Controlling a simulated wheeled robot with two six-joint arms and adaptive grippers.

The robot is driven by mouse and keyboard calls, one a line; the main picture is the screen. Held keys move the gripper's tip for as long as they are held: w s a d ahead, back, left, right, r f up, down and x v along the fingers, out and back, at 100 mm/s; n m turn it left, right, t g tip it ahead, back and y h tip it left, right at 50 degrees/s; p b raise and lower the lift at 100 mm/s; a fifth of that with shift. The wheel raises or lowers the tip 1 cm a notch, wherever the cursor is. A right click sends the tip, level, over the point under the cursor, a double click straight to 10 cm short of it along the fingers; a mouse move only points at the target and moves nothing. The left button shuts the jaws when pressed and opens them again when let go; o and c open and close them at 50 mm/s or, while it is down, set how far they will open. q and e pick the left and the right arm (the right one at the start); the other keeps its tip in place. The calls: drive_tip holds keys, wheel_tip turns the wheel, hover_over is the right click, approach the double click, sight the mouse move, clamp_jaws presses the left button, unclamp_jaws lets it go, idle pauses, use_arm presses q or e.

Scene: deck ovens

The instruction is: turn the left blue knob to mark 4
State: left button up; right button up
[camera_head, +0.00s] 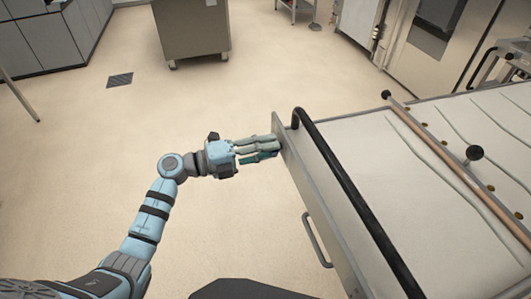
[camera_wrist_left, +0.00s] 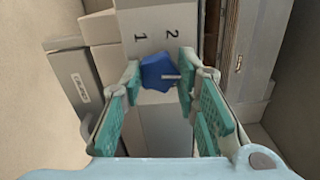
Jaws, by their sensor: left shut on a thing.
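The blue knob (camera_wrist_left: 155,72) sits on a pale panel (camera_wrist_left: 150,20) in the left wrist view. A short white pointer line on it points to the right of that picture. Marks 1 and 2 show on the panel above the knob; mark 4 is not visible. My left gripper (camera_wrist_left: 160,72) has its green-padded fingers on either side of the knob, shut on it. In the head view, my left gripper (camera_head: 270,150) reaches the near side of the long machine, and the knob cannot be made out there. My right gripper is not in view.
The machine's side has a black rail (camera_head: 350,190) along its edge and a metal handle (camera_head: 317,240) below. A grey box with a label (camera_wrist_left: 82,95) is left of the panel in the wrist view. Open floor (camera_head: 110,130) lies left of the machine.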

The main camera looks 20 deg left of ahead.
use_arm(q)
drive_tip(key=m+b, duration=0.4)
drive_tip(key=m, duration=0.1)
drive_tip(key=m+b, duration=0.4)
drive_tip(key=m, duration=0.1)
drive_tip(key=shift+f+m, duration=0.2)
drive_tip(key=shift+m, duration=0.2)
drive_tip(key=shift+b, duration=0.3)
drive_tip(key=o, duration=1.2)
drive_tip(key=shift+s+r, duration=0.1)
drive_tip(key=v, duration=1.2)
